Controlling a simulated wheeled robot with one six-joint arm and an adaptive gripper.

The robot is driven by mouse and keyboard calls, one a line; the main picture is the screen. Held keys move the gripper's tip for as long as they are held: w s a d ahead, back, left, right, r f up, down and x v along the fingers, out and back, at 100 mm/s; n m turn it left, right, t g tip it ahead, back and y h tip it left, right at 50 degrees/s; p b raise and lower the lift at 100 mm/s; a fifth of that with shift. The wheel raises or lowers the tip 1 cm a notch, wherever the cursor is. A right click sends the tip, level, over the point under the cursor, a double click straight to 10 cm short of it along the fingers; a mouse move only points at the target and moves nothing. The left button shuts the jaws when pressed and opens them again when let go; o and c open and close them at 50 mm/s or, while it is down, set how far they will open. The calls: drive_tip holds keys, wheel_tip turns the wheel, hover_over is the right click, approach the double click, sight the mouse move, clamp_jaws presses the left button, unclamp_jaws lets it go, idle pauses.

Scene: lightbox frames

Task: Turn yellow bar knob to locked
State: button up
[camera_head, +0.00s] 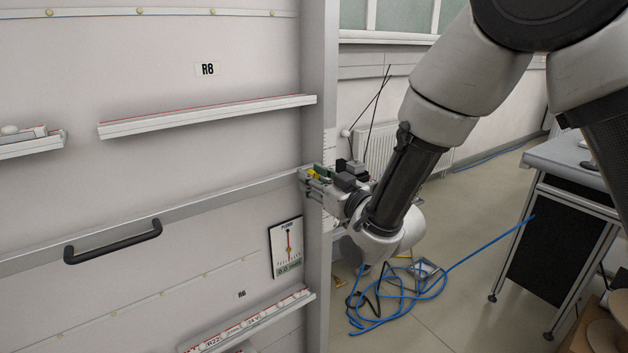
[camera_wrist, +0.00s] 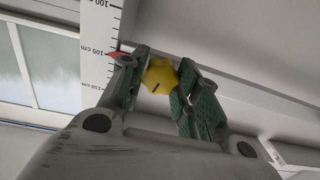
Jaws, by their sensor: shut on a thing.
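The yellow knob (camera_wrist: 159,75) shows in the wrist view between the two green-padded fingers of my gripper (camera_wrist: 160,88). It has a lobed outline and a short dark mark on its face. The fingers are shut on it, one on each side. In the head view, my gripper (camera_head: 312,178) is at the edge of the upright grey post, and only a little of the yellow knob (camera_head: 314,174) shows between the fingers. No locked marking can be read in either view.
A ruler strip (camera_wrist: 100,45) with a red pointer (camera_wrist: 118,54) is beside the knob. The panel carries a black handle (camera_head: 113,242), a gauge plate (camera_head: 286,247) and ledges (camera_head: 208,116). Blue cable (camera_head: 400,300) lies on the floor. A table (camera_head: 570,160) stands at right.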

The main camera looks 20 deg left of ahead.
drive_tip(key=shift+w+m, duration=0.1)
drive_tip(key=shift+m, duration=7.5)
drive_tip(key=o, duration=1)
drive_tip(key=shift+d, duration=0.1)
drive_tip(key=v, duration=0.7)
drive_tip(key=shift+d, duration=0.15)
